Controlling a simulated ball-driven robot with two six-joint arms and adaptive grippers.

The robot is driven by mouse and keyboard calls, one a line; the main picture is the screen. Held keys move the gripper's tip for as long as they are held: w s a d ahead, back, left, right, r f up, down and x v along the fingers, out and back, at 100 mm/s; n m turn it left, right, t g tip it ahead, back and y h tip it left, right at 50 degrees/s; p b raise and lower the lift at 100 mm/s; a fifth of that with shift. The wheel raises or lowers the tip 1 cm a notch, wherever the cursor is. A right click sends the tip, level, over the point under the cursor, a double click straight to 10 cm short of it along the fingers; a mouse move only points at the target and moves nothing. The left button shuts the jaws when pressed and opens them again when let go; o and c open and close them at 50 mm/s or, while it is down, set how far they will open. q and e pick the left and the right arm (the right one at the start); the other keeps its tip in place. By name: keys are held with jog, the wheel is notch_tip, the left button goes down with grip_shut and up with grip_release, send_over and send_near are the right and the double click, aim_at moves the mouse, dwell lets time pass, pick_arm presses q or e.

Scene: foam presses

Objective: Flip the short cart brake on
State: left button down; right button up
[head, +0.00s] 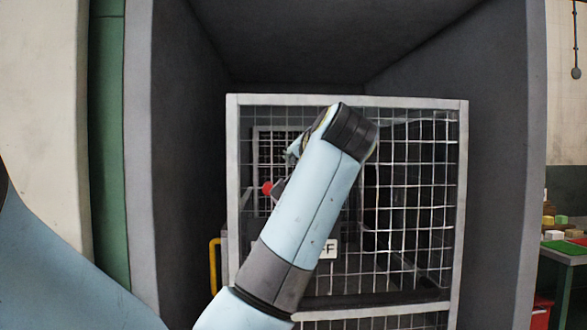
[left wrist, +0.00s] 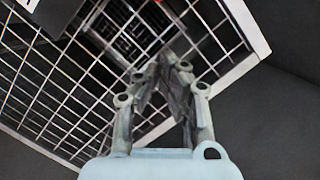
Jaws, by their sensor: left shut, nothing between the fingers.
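The cart (head: 232,140) is a pale-framed wire mesh cage inside a dark bay. A red knob (head: 267,188), which looks like the brake's handle end, shows at the cart's left, just left of my left arm. A white label (head: 328,249) ending in "F" shows right of the arm and is partly covered by it. My left gripper is mostly hidden behind its own wrist in the head view. In the left wrist view the left gripper (left wrist: 172,62) is shut and empty, its fingertips before the cart's mesh (left wrist: 75,90). My right gripper is not in view.
Dark bay walls (head: 495,190) stand close on both sides of the cart. A yellow handle (head: 214,265) is at the cart's lower left. A green-topped table (head: 566,247) with several coloured blocks stands outside at the far right.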

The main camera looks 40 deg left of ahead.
pick_arm(q)
jog(key=v, duration=0.3)
jog(key=shift+s+d+r, duration=0.1)
jog(key=shift+s+d, duration=0.05)
jog(key=shift+d, duration=0.05)
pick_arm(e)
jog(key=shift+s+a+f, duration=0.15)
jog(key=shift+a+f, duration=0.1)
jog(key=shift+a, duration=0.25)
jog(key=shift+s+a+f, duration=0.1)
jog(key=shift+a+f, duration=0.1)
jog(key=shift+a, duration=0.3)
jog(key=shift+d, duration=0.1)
